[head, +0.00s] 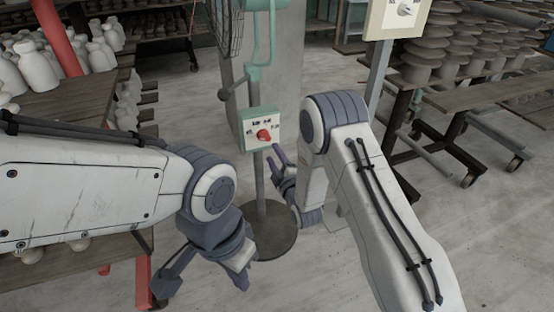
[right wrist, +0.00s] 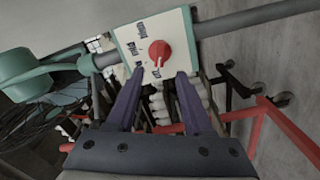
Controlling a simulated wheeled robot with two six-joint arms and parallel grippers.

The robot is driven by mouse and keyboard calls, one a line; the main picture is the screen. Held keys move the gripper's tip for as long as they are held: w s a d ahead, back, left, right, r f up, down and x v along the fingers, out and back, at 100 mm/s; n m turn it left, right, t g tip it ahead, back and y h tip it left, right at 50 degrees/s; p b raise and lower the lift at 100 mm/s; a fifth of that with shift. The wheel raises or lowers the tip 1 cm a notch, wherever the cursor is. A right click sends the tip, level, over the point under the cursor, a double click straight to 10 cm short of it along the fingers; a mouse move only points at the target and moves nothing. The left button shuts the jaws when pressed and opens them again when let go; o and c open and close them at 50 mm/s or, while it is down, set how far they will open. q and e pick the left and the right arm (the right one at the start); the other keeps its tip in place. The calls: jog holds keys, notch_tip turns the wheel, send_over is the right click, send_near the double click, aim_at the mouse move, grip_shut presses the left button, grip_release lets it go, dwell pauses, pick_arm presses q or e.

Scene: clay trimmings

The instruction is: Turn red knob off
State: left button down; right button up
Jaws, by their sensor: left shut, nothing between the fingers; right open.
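The red knob (head: 263,135) sits on the face of a small white control box (head: 246,143) on a stand. In the head view my right gripper (head: 278,165) is close to the box's lower right. My left gripper (head: 208,280) is low at the left, shut and empty.
The stand has a round dark base (head: 262,232) on the floor. A green fan post (head: 262,75) rises behind the box. Another panel with a white knob (head: 404,9) is at upper right. Racks of pottery stand left and right.

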jog(key=v, duration=0.2)
jog(key=shift+s+d, duration=0.15)
jog(key=shift+s, duration=0.2)
